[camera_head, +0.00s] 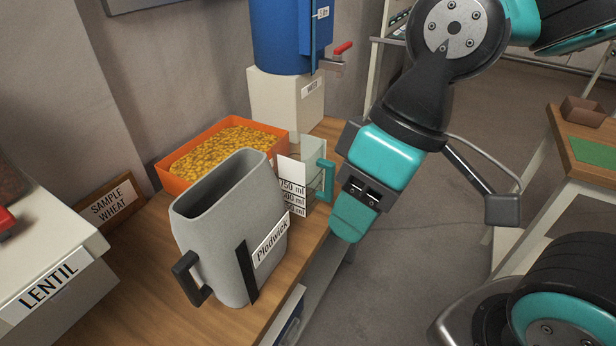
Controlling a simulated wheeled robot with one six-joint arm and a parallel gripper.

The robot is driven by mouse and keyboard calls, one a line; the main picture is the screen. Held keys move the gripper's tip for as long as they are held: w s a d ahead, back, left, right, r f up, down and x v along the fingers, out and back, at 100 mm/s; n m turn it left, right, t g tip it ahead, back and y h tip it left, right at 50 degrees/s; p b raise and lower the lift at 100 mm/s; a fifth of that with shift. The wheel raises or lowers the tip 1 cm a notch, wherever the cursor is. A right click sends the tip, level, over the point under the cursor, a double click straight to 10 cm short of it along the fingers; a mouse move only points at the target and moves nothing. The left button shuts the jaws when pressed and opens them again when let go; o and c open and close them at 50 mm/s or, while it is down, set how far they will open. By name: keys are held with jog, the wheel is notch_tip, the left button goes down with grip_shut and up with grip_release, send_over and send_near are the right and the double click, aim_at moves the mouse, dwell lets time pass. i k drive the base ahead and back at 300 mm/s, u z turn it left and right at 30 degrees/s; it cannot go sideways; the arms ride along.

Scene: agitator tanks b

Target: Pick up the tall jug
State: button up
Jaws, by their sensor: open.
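A tall grey jug (222,240) stands upright on the wooden bench (160,280), in the left half of the head view. It has a wide oblong open mouth, a dark handle (189,279) at its lower left and a label reading "Plodwick". My gripper (352,218) points down to the right of the jug, apart from it, beyond the bench's right edge in the picture. It is open, seen nearly side-on, with nothing visible held. The far side of the grey jug is hidden.
A clear measuring jug (316,160) with a teal handle stands behind the grey jug, close to my gripper. An orange tray (170,183) of yellow grain is behind too. A blue tank (280,35) with a red-handled tap sits on a pale block (268,100). A "LENTIL" box (40,260) stands left.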

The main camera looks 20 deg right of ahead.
aim_at(299, 163)
jog(key=z, duration=1.8)
jog(key=i, duration=0.95)
jog(key=u, duration=2.55)
